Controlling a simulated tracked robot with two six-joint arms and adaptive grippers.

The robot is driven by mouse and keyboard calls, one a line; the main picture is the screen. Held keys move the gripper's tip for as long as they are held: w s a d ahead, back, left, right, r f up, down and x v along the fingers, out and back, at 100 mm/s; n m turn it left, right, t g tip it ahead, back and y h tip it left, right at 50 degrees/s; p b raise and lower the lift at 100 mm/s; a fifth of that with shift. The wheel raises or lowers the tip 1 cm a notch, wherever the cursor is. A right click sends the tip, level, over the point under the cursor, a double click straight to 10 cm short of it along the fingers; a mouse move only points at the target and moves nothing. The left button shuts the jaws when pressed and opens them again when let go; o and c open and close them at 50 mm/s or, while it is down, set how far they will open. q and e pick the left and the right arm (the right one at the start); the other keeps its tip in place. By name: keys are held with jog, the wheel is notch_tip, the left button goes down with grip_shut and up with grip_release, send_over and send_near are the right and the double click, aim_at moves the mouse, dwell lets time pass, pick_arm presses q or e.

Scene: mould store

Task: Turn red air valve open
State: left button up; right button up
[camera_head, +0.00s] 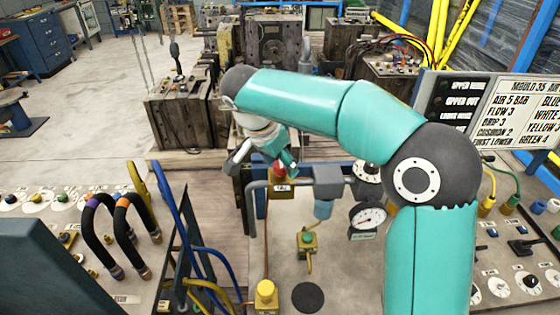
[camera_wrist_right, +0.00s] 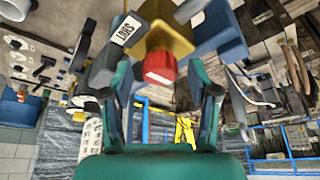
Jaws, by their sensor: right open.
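My left gripper is not in view.
Grey pipework with a blue-grey fitting (camera_head: 328,184) and a pressure gauge (camera_head: 367,216) stands right of the valve. A yellow-green button (camera_head: 307,240) and a yellow knob (camera_head: 265,292) are nearer. Blue, yellow and black hoses (camera_head: 103,232) rise at left. A written board (camera_head: 515,105) stands at right.

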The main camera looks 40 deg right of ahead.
jog(key=shift+c, duration=0.2)
jog(key=c, duration=1.1)
